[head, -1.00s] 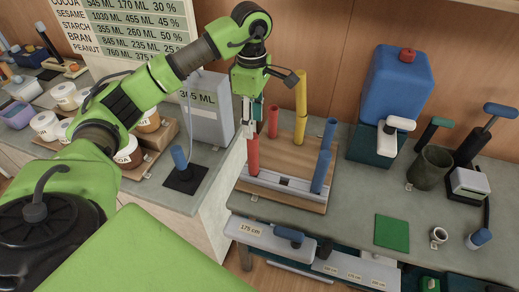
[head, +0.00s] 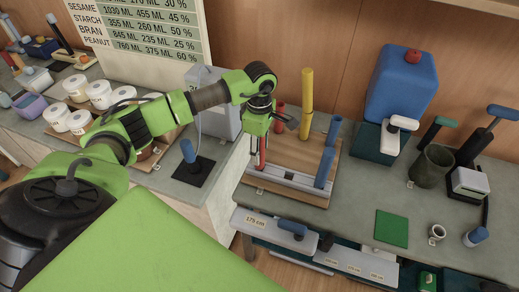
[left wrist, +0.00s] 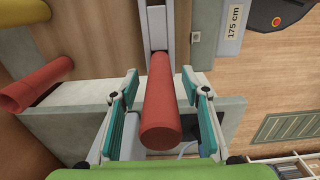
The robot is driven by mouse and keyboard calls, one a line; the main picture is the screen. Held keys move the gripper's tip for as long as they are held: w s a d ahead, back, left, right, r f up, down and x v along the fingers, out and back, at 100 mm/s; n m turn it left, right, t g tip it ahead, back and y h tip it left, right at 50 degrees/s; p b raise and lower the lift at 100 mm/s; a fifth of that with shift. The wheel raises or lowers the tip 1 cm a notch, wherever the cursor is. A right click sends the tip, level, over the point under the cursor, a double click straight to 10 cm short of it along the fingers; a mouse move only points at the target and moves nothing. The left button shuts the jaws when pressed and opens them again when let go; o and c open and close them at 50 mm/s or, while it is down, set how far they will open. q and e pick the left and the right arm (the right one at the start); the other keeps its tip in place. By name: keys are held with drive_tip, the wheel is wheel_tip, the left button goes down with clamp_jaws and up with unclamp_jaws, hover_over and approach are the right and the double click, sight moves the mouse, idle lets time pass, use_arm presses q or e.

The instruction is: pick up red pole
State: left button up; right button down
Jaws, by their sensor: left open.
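The near red pole (head: 262,156) stands upright at the left end of the grey slotted rail (head: 285,178) on a wooden board. My left gripper (head: 257,153) is at this pole, partly hiding it in the head view. In the left wrist view, the red pole (left wrist: 160,95) lies between the two teal-padded fingers of the open left gripper (left wrist: 162,88), with visible gaps on both sides. A second red pole (head: 280,117) stands behind, and also shows in the left wrist view (left wrist: 35,83). My right gripper is out of view.
A tall yellow pole (head: 306,95) stands at the back of the board (head: 327,175), and blue poles (head: 325,165) stand at its right. A blue canister (head: 402,85) stands farther right. A green mat (head: 391,231) lies on the counter with bare surface around it.

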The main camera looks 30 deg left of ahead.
use_arm(q)
clamp_jaws()
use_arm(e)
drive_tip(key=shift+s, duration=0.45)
